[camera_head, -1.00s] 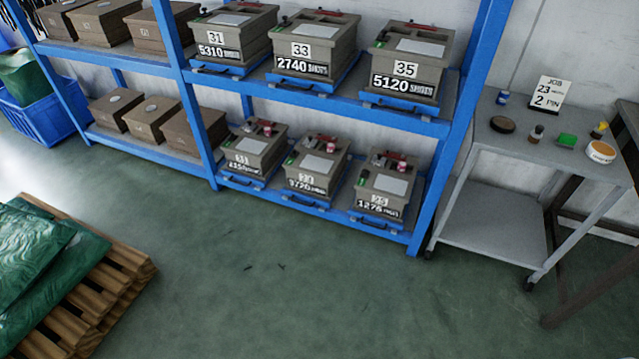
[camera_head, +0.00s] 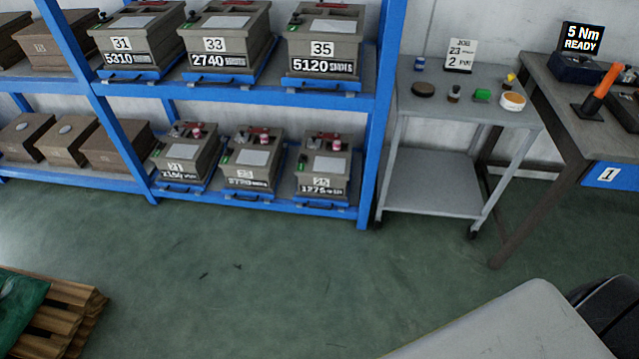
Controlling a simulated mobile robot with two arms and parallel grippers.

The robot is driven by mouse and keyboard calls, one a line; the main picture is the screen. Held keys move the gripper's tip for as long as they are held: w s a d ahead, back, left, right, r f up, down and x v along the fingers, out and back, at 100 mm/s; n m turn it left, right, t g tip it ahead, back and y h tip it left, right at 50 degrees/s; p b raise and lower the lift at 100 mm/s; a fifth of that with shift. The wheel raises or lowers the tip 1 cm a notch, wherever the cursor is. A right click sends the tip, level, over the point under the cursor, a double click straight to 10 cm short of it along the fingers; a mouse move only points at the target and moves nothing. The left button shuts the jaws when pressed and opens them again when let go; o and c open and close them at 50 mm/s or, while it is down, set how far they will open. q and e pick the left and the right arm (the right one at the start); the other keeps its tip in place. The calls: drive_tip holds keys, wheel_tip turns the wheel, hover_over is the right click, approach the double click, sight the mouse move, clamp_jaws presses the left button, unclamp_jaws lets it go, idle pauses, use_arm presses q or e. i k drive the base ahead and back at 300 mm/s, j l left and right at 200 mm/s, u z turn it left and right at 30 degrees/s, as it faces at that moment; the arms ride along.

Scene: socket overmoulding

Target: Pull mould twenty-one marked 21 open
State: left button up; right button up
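Mould 21 (camera_head: 188,152) is the grey-brown box at the left of the three numbered moulds on the lower shelf. Its front label is small and blurred, but looks like 21. It has red and green parts and a pale plate on top. It sits on a blue sliding tray (camera_head: 184,186) with a dark handle at the front. The tray looks pushed in, level with its neighbours. Neither of my grippers is in view.
Mould 23 (camera_head: 245,160) and mould 25 (camera_head: 324,165) stand to its right. Moulds 31, 33 and 35 (camera_head: 322,48) are above. A grey trolley (camera_head: 435,185) and a workbench (camera_head: 560,85) stand right. A pallet (camera_head: 70,325) lies lower left. Green floor before the rack is clear.

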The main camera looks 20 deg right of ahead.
sight(186, 162)
drive_tip(key=i+j+z, duration=0.2)
drive_tip(key=i, duration=0.3)
drive_tip(key=i+j+z, duration=0.15)
drive_tip(key=i+j, duration=0.3)
drive_tip(key=i, duration=0.05)
